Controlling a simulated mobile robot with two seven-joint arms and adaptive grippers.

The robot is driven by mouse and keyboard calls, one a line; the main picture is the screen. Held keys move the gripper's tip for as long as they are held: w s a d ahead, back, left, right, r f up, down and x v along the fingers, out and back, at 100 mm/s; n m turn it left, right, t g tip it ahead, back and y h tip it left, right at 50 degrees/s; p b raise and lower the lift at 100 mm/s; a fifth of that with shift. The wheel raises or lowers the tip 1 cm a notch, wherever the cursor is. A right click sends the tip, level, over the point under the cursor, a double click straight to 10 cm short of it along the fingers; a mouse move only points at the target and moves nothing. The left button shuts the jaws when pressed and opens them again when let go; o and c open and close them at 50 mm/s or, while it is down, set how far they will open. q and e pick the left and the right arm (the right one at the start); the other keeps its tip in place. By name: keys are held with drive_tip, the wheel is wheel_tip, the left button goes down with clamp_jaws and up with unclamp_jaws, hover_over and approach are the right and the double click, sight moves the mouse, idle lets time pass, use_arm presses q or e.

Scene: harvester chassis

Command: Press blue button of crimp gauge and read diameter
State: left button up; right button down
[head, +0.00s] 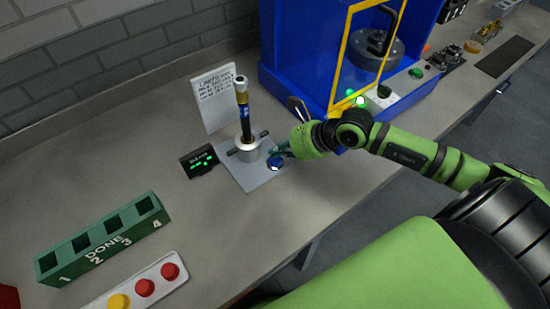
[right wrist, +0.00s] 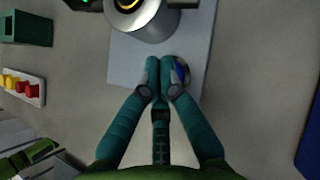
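The crimp gauge has a light grey base plate (head: 253,178) and a round white-grey fixture (head: 248,148). A dark rod with a gold top (head: 241,95) stands upright in the fixture. The blue button (head: 274,163) sits on the plate's right part; in the right wrist view, the button (right wrist: 182,71) is partly hidden by a finger. The black display (head: 199,161) shows green characters too small to read. My right gripper (head: 276,150) is shut and empty, fingertips together right beside the button; I cannot tell whether they touch it. My left gripper is not in view.
A card with printed limits (head: 215,96) stands behind the gauge. A green DONE rack (head: 103,239) and a panel of red and yellow buttons (head: 144,287) are at the front left. A blue machine with a yellow frame (head: 290,75) stands behind my right arm.

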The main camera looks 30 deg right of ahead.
sight(279, 160)
idle(0.8)
drive_tip(key=shift+f+b, duration=0.45)
drive_tip(key=shift+b, duration=0.05)
drive_tip(key=shift+f+b, duration=0.45)
drive_tip(key=shift+f, duration=0.05)
idle(0.4)
drive_tip(key=shift+r, duration=0.1)
drive_tip(key=shift+r+p, duration=0.65)
drive_tip(key=shift+r, duration=0.15)
drive_tip(key=shift+r+p, duration=1.8)
drive_tip(key=shift+r, duration=0.8)
